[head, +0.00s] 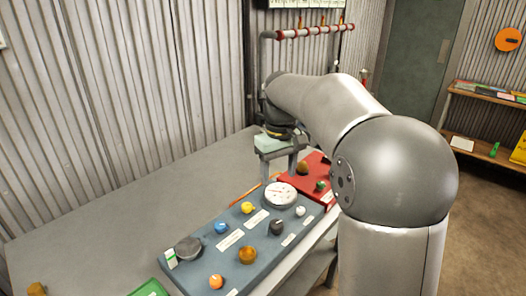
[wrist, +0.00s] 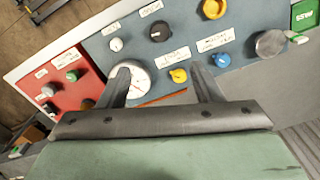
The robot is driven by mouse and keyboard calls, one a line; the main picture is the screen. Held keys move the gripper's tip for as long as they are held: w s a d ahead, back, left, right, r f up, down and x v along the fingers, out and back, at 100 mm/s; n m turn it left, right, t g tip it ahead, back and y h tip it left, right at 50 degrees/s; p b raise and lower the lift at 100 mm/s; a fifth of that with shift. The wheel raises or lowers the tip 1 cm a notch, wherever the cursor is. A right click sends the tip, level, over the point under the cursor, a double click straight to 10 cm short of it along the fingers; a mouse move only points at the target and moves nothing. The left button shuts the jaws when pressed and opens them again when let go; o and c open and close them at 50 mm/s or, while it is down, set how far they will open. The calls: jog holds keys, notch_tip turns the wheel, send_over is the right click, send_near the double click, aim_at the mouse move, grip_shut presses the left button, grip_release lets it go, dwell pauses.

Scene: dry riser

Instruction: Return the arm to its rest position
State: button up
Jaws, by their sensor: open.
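My gripper (head: 279,168) hangs from the end of my arm in the head view, fingers pointing down above the far part of the panels. Its two fingers also show in the wrist view (wrist: 162,86), spread apart with nothing held between them. Below lies a blue-grey panel (head: 250,236) with several knobs, labels and a white round gauge (head: 281,194). In the wrist view the left finger overlaps the gauge (wrist: 136,79). A red panel (head: 314,160) with a brown and a green knob adjoins it, partly hidden by my arm.
A grey bench (head: 110,225) is mostly clear on the left. A corrugated wall (head: 120,90) runs behind it. A red-and-white pipe rail (head: 315,31) stands behind my arm. Wooden shelves (head: 480,150) stand at the right. An orange pencil-like stick (wrist: 162,98) lies beside the panel.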

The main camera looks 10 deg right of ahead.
jog(key=s+f+m, duration=0.1)
jog(key=s+f, duration=0.3)
jog(key=s, duration=0.5)
jog(key=s+f+m, duration=0.1)
jog(key=s+f, duration=0.3)
jog(key=s, duration=0.5)
jog(key=s+f+m, duration=0.1)
jog(key=s+f, duration=0.3)
jog(key=s, duration=0.5)
jog(key=shift+a+f+m, duration=0.3)
